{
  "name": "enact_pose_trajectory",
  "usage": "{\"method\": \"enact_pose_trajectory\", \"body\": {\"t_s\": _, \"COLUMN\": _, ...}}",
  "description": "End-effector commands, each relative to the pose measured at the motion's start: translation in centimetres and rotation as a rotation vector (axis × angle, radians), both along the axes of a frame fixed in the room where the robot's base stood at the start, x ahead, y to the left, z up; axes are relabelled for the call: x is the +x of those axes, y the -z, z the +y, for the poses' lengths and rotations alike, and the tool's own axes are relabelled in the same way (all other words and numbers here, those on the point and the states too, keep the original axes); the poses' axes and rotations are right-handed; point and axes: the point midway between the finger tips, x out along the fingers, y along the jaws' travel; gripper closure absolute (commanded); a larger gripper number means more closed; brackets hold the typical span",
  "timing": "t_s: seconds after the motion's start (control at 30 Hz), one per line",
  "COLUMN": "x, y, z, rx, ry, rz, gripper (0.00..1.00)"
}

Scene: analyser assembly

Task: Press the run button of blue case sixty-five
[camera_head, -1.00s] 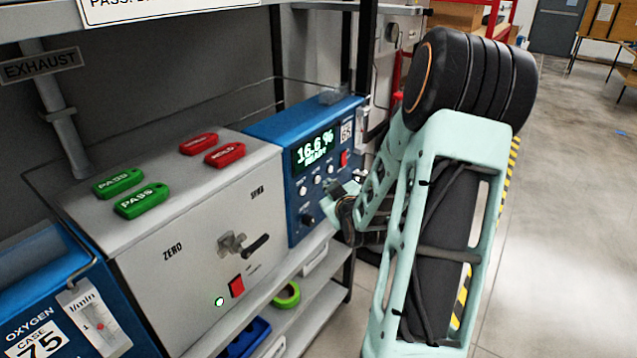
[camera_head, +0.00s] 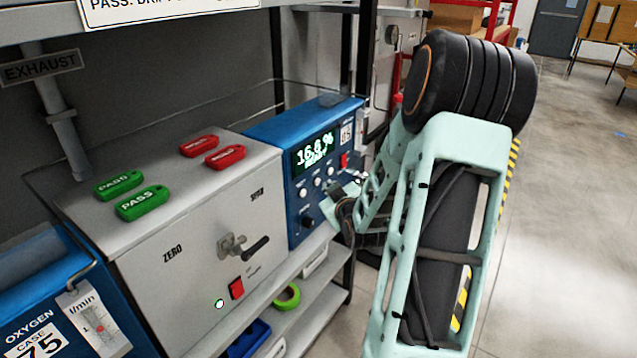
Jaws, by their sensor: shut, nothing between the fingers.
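The blue case (camera_head: 296,232) at the right end of the shelf has a lit display (camera_head: 314,152) reading about 16.6 %. Its number label (camera_head: 346,132) is too small to read surely. Below the display is a row of small white round buttons (camera_head: 317,181), with a dark knob (camera_head: 307,221) under them. A red switch (camera_head: 343,160) is at the right. The button lettering is not legible. My gripper (camera_head: 335,197) is shut and empty, in front of the lower right of this face. Its tips are small and partly hidden by its own links; whether they touch the panel cannot be told.
A grey box (camera_head: 205,235) stands left of the blue case, with green PASS tags (camera_head: 142,203) and red tags (camera_head: 225,155) on top and a protruding lever (camera_head: 256,246). Another blue case (camera_head: 75,275), numbered 75, is at far left. A black shelf post (camera_head: 365,55) rises behind my arm.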

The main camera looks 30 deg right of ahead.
Motion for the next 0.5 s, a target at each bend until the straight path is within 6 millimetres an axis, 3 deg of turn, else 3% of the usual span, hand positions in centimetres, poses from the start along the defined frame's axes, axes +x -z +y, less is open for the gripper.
{"method": "enact_pose_trajectory", "body": {"t_s": 0.5, "x": 0.53, "y": 0.10, "z": 0.25, "rx": -0.002, "ry": -0.002, "rz": -0.002, "gripper": 1.00}}
